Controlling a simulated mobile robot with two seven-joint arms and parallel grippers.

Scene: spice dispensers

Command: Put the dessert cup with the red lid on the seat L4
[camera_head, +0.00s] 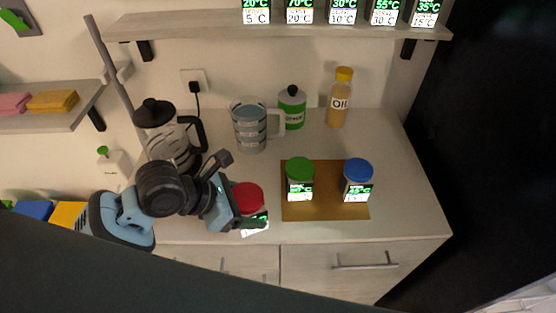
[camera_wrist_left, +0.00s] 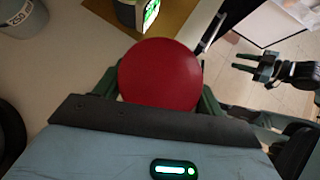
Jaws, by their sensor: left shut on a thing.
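The dessert cup with the red lid (camera_head: 248,197) is left of the brown mat, near the counter's front edge. Its lit label is partly covered by a finger. My left gripper (camera_head: 247,218) is shut on this cup. In the left wrist view the round red lid (camera_wrist_left: 160,75) sits between the fingers and hides the cup's body. I cannot tell whether the cup touches the counter. My right gripper (camera_wrist_left: 255,66) shows at the right of the left wrist view, empty, with its fingers apart. I cannot make out a seat marked L4.
Green-lidded (camera_head: 299,168) and blue-lidded (camera_head: 358,169) cups stand on the brown mat (camera_head: 325,207). Several labelled containers line the upper shelf (camera_head: 280,27). The counter's right part is clear.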

